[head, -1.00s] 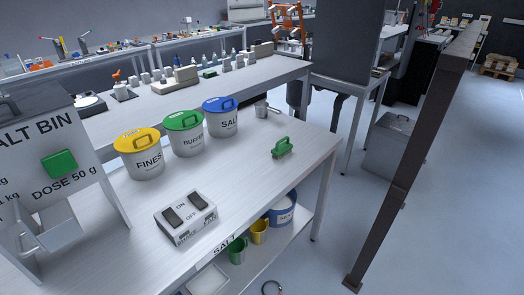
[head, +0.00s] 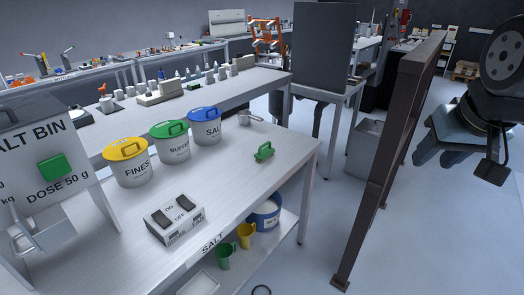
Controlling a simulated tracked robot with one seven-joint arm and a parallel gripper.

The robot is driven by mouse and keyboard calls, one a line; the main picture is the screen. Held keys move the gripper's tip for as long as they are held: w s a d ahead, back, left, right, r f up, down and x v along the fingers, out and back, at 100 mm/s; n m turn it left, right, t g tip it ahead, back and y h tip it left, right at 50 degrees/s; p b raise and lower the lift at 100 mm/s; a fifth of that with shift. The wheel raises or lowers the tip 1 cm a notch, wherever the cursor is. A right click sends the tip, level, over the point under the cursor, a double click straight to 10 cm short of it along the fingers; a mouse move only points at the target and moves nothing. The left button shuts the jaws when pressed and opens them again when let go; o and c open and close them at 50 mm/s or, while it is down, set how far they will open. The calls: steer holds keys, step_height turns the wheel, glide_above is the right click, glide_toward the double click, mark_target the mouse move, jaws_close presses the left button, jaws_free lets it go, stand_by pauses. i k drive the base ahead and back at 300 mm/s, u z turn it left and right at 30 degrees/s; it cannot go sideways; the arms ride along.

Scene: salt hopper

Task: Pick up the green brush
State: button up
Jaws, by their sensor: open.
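The green brush (head: 264,152) rests on the white table near its right end, its handle upward. My gripper (head: 428,160) is at the right side of the head view, beyond the dark post, well apart from the brush. Its fingers point down and left and hold nothing that I can see. The gap between the fingertips is hard to make out from this angle.
Yellow (head: 127,161), green (head: 171,142) and blue (head: 204,126) lidded tubs stand left of the brush, with a metal scoop (head: 250,118) behind it. A switch box (head: 174,217) sits at the front. A dark post frame (head: 385,165) stands between table and gripper.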

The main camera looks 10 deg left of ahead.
mark_target(263, 155)
steer(key=i, duration=1.4)
steer(key=z, duration=0.05)
